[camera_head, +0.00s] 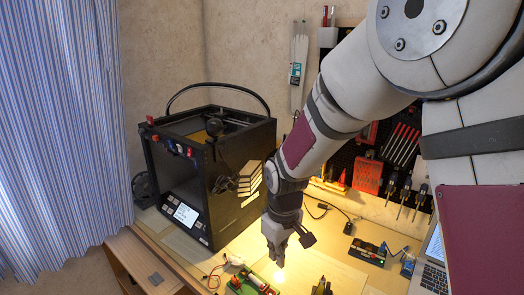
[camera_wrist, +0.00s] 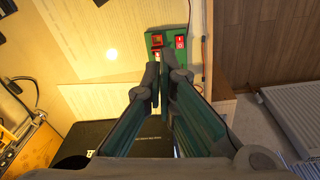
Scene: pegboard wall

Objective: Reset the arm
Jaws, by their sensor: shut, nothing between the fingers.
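My arm comes down from the upper right in the head view. My gripper (camera_head: 279,262) hangs over the wooden workbench, to the right of the black 3D printer, pointing down. In the wrist view my gripper (camera_wrist: 159,80) has its fingertips together, with nothing held between them. In that view the tips overlap a green device with red switches (camera_wrist: 178,42); I cannot tell the exact gap to it.
The 3D printer (camera_head: 190,165) stands close on the left. A green electronics board (camera_head: 247,285) lies at the front of the workbench (camera_head: 310,265). A laptop (camera_head: 432,265) and small boards are at right. Hand tools (camera_head: 405,190) hang on the pegboard behind.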

